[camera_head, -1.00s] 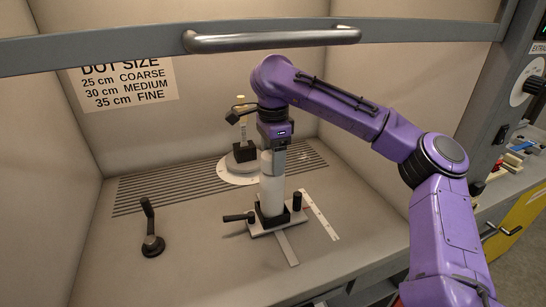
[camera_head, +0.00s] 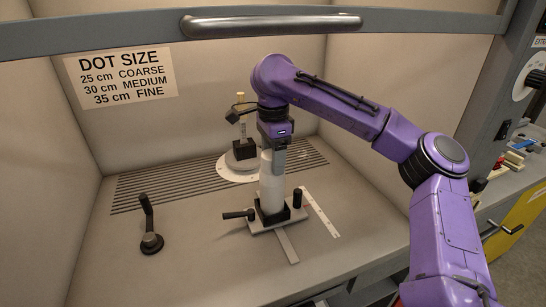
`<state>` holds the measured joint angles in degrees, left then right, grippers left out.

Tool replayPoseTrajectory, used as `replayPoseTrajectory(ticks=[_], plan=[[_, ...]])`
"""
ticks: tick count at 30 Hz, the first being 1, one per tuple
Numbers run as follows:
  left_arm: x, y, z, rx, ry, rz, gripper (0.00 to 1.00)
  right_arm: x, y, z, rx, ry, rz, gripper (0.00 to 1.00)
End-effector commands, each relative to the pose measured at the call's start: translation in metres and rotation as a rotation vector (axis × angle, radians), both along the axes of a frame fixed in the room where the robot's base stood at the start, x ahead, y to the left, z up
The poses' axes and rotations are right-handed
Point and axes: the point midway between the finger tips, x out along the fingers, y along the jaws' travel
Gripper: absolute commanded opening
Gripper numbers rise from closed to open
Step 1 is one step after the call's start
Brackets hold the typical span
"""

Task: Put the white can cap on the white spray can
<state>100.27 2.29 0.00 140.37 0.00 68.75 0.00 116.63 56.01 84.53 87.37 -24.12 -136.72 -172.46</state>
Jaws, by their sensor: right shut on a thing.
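The white spray can (camera_head: 270,190) stands upright in a black clamp block on a small light base on the booth floor. My right gripper (camera_head: 272,152) comes down from above, right over the can, and is shut on the white can cap (camera_head: 266,160). The cap is at the top of the can, in line with it. The two are white and run together in the picture, so I cannot tell whether the cap is fully seated. The gripper fingers hide part of the cap. My left gripper is not in view.
A black-knobbed lever (camera_head: 150,225) stands at the left. Behind the can, a round white turntable (camera_head: 236,174) carries a black block with a yellow-tipped piece. A metal bar handle (camera_head: 272,23) crosses the top. The floor between lever and can is clear.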

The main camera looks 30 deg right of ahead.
Motion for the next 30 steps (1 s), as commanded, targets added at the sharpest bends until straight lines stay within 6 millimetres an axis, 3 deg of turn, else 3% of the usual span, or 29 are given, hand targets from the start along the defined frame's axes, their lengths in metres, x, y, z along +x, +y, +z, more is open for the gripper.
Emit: replayPoseTrajectory(ticks=[6,7,9,10,16,17,30], plan=[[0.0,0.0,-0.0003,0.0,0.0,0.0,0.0,-0.0006,0.0006,-0.0035,0.0,0.008,0.001,0.36],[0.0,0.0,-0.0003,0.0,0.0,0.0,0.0,-0.0006,0.0006,-0.0037,0.0,0.008,0.001,0.67],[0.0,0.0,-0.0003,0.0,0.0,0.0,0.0,-0.0006,0.0006,-0.0037,0.0,0.008,0.001,0.89],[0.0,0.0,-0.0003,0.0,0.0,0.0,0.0,-0.0006,0.0006,-0.0036,0.0,0.008,0.001,0.93],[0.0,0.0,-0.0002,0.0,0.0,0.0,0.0,-0.0004,0.0005,-0.0026,0.0,0.006,0.001,0.93],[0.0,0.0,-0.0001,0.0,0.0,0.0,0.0,-0.0004,0.0005,-0.0025,0.0,0.006,0.001,1.0],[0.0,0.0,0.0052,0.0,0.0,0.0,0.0,-0.0003,0.0004,0.0046,0.0,0.004,0.001,1.0]])
